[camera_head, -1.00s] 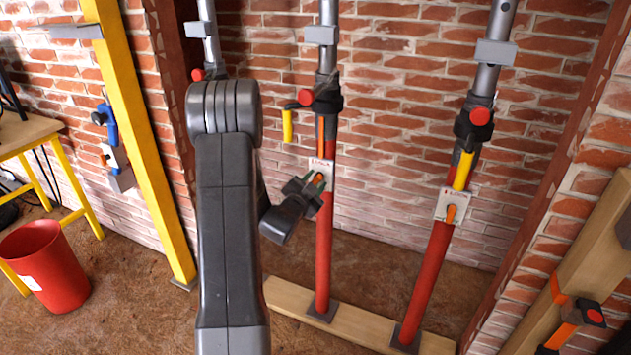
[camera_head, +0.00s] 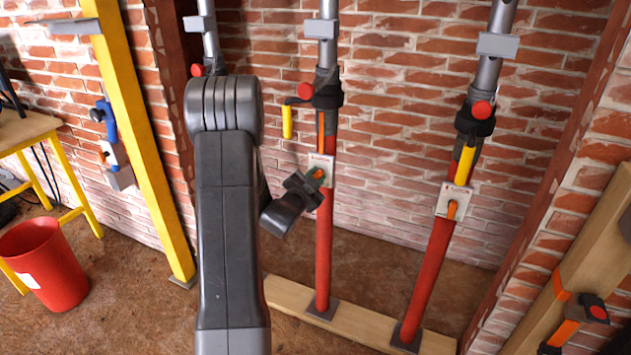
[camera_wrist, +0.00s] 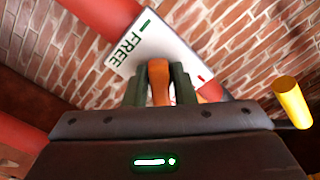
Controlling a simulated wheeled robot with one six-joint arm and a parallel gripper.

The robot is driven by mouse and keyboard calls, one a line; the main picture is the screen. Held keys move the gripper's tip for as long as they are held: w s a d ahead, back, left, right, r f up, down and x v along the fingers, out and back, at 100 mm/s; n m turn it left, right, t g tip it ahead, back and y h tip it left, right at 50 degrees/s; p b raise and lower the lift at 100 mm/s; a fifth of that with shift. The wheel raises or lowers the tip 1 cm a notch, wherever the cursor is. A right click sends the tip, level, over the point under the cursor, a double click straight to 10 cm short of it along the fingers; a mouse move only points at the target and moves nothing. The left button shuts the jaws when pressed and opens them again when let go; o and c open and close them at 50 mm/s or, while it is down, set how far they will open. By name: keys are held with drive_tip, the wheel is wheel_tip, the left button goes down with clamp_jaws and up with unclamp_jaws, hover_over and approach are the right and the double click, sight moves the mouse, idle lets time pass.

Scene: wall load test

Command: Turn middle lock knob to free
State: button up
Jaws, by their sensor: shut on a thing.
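The middle prop (camera_head: 323,250) is a red tube with a grey upper tube, and it stands upright. A white plate (camera_head: 325,160) is fixed on it. In the wrist view the plate (camera_wrist: 182,52) shows the word FREE and a green mark at one end, and a small red mark near the other. The orange lock knob (camera_wrist: 159,82) sits between my dark green fingers. My gripper (camera_head: 317,176) is shut on this knob in front of the plate; it fills the lower wrist view (camera_wrist: 159,88). I cannot tell which mark the knob points at.
A yellow handle (camera_head: 287,122) hangs left of the middle prop, above my gripper. The right prop (camera_head: 428,270) has its own plate and orange knob. Another prop (camera_head: 210,45) is partly hidden behind my arm. A brick wall is behind; a wooden beam (camera_head: 350,323) lies below.

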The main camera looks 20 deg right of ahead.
drive_tip(key=m+b, duration=0.1)
drive_tip(key=b, duration=0.1)
drive_tip(key=m+b, duration=0.1)
drive_tip(key=b, duration=0.1)
drive_tip(key=shift+f, duration=0.35)
drive_tip(key=m+b, duration=0.2)
drive_tip(key=b, duration=0.2)
drive_tip(key=shift+m+b, duration=0.35)
drive_tip(key=shift+m, duration=0.05)
drive_tip(key=m+b, duration=0.2)
drive_tip(key=b, duration=0.1)
drive_tip(key=shift+r, duration=0.1)
drive_tip(key=m+b, duration=0.2)
drive_tip(key=shift+r+m+b, duration=0.25)
drive_tip(key=shift+m+b, duration=0.15)
drive_tip(key=o, duration=0.8)
drive_tip(key=shift+r, duration=0.1)
drive_tip(key=shift+a, duration=0.1)
